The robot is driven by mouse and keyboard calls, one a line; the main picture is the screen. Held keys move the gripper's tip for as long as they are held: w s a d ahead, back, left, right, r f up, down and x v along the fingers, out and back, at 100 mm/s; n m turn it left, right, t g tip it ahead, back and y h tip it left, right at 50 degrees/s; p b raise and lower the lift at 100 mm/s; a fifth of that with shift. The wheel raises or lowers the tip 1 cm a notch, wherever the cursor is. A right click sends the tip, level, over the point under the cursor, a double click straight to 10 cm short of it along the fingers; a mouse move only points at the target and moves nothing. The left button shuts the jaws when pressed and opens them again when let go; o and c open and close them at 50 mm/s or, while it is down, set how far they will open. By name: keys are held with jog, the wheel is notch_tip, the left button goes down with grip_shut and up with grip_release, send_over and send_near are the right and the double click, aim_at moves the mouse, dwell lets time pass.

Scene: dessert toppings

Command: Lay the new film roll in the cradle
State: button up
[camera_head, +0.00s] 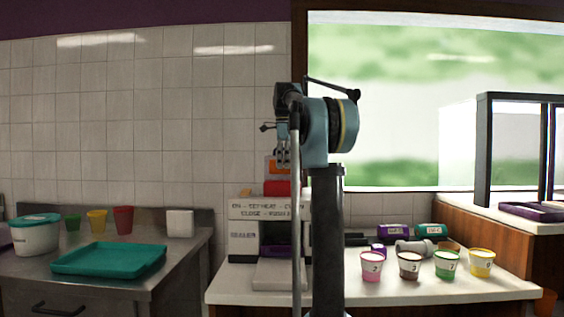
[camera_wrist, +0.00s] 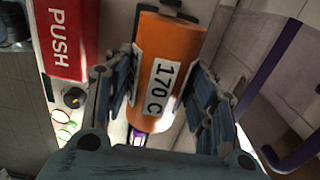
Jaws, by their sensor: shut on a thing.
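My gripper (camera_head: 281,152) is shut on an orange roll (camera_head: 271,166) and holds it above the white sealer (camera_head: 243,240). In the wrist view the roll (camera_wrist: 172,48) has a white label reading "170 C" and sits between both fingers of my gripper (camera_wrist: 160,100). The sealer's red block (camera_head: 277,188) is just below the roll; it reads "PUSH" in the wrist view (camera_wrist: 64,35). I cannot make out the cradle; my arm covers part of the sealer's right side.
Purple (camera_head: 394,231) and teal (camera_head: 431,230) labelled rolls lie at the counter's back. A grey roll (camera_head: 412,247) lies behind the pink (camera_head: 371,266), brown (camera_head: 409,265), green (camera_head: 446,264) and yellow (camera_head: 481,263) cups. A teal tray (camera_head: 108,259) is on the left table.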

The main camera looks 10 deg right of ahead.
aim_at(283, 170)
jog(key=shift+f, duration=2.9)
jog(key=o, duration=1.3)
jog(key=shift+o, duration=0.2)
jog(key=o, duration=0.6)
jog(key=shift+r, duration=1.3)
jog(key=shift+r, duration=3.45)
